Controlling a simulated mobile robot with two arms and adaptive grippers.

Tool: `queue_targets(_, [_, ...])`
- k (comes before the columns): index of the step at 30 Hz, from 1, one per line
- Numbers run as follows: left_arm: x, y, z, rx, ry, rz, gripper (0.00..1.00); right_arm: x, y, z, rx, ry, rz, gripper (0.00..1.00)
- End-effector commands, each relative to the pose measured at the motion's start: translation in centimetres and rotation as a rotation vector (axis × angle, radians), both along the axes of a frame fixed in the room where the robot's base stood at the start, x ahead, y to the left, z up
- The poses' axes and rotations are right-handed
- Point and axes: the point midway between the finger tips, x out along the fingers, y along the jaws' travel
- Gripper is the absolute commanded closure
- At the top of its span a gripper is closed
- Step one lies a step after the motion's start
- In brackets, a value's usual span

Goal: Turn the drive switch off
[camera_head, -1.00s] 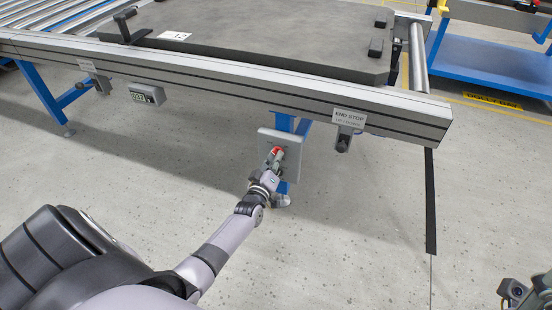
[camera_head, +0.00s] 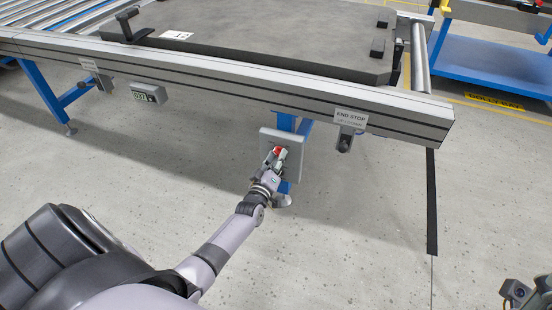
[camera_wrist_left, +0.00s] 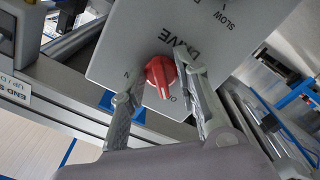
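The drive switch is a red knob (camera_wrist_left: 160,72) on a grey panel lettered DRIVE (camera_wrist_left: 120,50). In the head view the knob (camera_head: 278,150) shows as a red spot on the panel (camera_head: 296,152) by the blue leg. My left gripper (camera_wrist_left: 160,84) is open around the knob, one finger on each side. The right-hand finger is very close to or touching it; a gap shows at the left-hand finger. Part of my right arm's end (camera_head: 525,294) shows at the lower right; its fingers are unclear.
The panel sits below a conveyor rail (camera_head: 230,83) bearing a dark plate (camera_head: 270,35). An END STOP sign and its small switch (camera_head: 346,140) hang to the right, a display box (camera_head: 148,93) to the left. The floor in front is clear.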

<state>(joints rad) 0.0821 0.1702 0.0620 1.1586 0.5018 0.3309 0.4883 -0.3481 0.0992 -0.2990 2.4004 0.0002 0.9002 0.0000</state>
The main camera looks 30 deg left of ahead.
Motion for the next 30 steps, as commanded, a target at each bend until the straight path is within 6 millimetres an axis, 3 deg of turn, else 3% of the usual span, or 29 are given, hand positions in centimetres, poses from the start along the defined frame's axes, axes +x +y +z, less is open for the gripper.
queue_targets(5, [-1.6, -0.4, -0.2, -0.002, 0.003, 0.0, 0.71, 0.0, 0.0, 0.0, 0.0, 0.001, 0.0, 0.54])
queue_targets(18, [-10.0, -2.4, -0.1, -0.001, 0.002, 0.001, 0.71, 0.0, 0.0, -0.1, -0.001, 0.003, 0.001, 0.54])
queue_targets(24, [-11.6, -2.8, -0.1, 0.0, 0.001, 0.0, 0.71, 0.0, 0.0, -0.1, -0.001, 0.003, 0.001, 0.54])
queue_targets(30, [-11.7, -2.8, 0.0, 0.0, 0.001, 0.001, 0.71, 0.0, 0.0, -0.1, -0.001, 0.003, 0.001, 0.54])
